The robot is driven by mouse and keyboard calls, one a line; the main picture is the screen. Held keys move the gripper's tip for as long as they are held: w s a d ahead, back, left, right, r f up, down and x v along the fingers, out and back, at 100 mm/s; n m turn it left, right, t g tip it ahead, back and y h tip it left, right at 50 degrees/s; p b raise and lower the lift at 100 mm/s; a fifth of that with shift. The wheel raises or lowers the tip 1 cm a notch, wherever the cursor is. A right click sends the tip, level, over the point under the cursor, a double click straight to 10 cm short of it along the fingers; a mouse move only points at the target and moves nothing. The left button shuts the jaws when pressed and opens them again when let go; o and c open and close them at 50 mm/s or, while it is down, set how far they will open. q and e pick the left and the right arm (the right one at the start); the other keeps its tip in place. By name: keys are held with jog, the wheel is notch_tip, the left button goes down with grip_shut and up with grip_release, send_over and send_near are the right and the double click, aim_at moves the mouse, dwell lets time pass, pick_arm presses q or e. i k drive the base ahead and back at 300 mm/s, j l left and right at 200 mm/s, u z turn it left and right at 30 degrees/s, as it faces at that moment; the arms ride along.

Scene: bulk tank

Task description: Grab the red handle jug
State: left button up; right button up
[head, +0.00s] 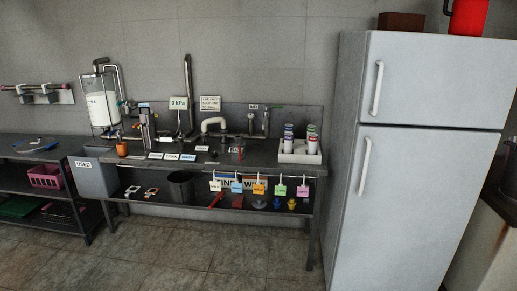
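No jug with a red handle can be made out with certainty. A small see-through vessel with a bit of red (239,150) stands on the dark workbench (235,167), right of its middle; it is too small to tell if it is the jug. A bright red object (468,16) sits on top of the fridge, cut off by the upper edge, so its full shape is hidden. A small red item (217,200) lies on the bench's lower shelf. Neither of my grippers is in view.
A white fridge (420,180) stands right of the bench, with a brown box (401,22) on top. A white tray (300,157) holds several bottles at the bench's right end. Coloured tags (258,189) hang along its front. A grey bin (94,179) stands left. The floor (200,255) in front is clear.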

aim_at(237, 145)
jog(key=i, duration=1.45)
jog(key=i+z, duration=0.2)
jog(key=i, duration=0.25)
jog(key=i+j+z, duration=0.2)
jog(key=i, duration=0.2)
jog(key=i+j+z, duration=0.2)
jog(key=i, duration=0.25)
